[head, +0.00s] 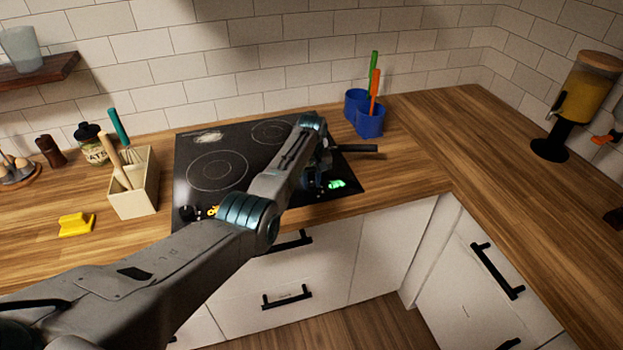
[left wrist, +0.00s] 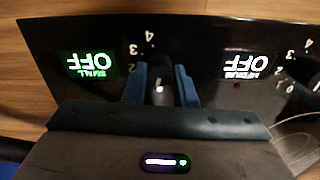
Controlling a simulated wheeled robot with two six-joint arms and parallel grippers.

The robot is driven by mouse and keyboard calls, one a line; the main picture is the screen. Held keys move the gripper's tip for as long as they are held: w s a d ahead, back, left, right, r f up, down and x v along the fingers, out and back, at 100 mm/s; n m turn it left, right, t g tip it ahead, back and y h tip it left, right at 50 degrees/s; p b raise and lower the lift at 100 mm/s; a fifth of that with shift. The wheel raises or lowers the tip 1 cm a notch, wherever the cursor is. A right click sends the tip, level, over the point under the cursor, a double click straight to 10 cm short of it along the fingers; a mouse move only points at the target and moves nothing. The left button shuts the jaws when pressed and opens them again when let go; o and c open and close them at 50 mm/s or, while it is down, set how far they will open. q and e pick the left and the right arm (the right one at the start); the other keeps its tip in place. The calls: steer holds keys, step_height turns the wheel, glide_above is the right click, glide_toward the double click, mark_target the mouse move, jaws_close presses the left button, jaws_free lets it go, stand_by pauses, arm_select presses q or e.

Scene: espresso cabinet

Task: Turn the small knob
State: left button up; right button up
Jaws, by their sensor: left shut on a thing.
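The black cooktop (head: 217,172) is set in the wooden counter. In the left wrist view, the small knob (left wrist: 160,88) is a dark knob with a light mark, between the blue fingers of my left gripper (left wrist: 160,84). The gripper is shut on it. A green display (left wrist: 90,64) beside it reads "SMALL OFF", upside down in this view. A white display (left wrist: 249,66) reads "MEDIUM OFF". In the head view, my left arm reaches over the cooktop, and the arm hides the small knob; the green display (head: 336,184) glows beside the wrist. My right gripper is not in view.
Another knob (head: 186,212) sits at the cooktop's front left. A utensil box (head: 134,191) and a yellow object (head: 76,224) stand left of it. Blue cups (head: 369,121) with utensils stand behind right. A drink dispenser (head: 578,105) is far right. The right counter is mostly clear.

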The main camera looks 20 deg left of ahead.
mark_target(312, 184)
arm_select(q)
steer(key=shift+n+p, duration=0.35)
steer(key=shift+n, duration=1.15)
steer(key=o, duration=1)
steer(key=shift+r, duration=0.2)
step_height(312, 184, up, 10)
steer(key=b, duration=0.2)
steer(key=shift+r+b, duration=0.25)
steer(key=shift+b, duration=0.15)
